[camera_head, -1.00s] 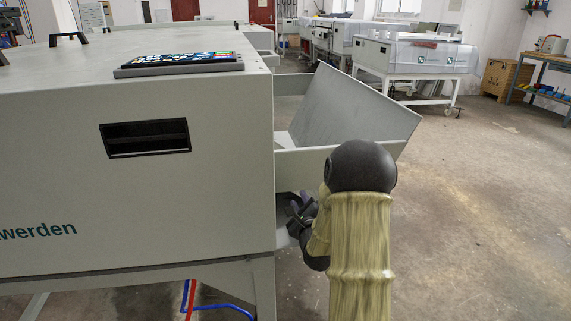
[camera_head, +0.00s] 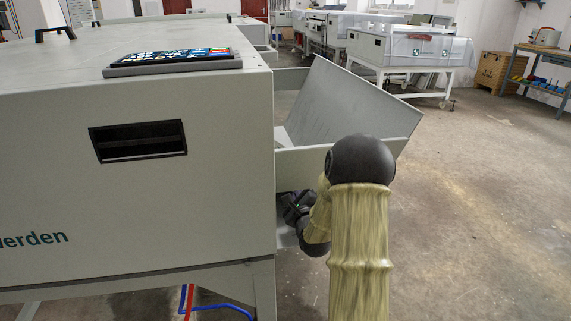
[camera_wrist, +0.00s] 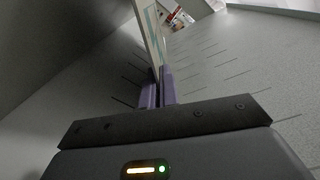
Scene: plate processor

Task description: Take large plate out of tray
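In the wrist view the large plate (camera_wrist: 152,32) is a thin, pale panel seen nearly edge-on. It stands upright from the grey slotted tray (camera_wrist: 215,75). The two purple fingers of my gripper (camera_wrist: 158,88) are close together, one on each side of the plate's near edge, and appear shut on it. In the head view my gripper (camera_head: 292,208) reaches into the opening under the sloped grey chute at the machine's right end. The machine and my arm hide the plate and most of the tray there.
The large grey machine (camera_head: 180,210) fills the left, with a keyboard-like panel (camera_head: 175,62) on top. The sloped metal chute (camera_head: 345,110) overhangs my gripper. A dark wall (camera_wrist: 50,45) is close at the left in the wrist view. Open floor (camera_head: 480,220) lies to the right.

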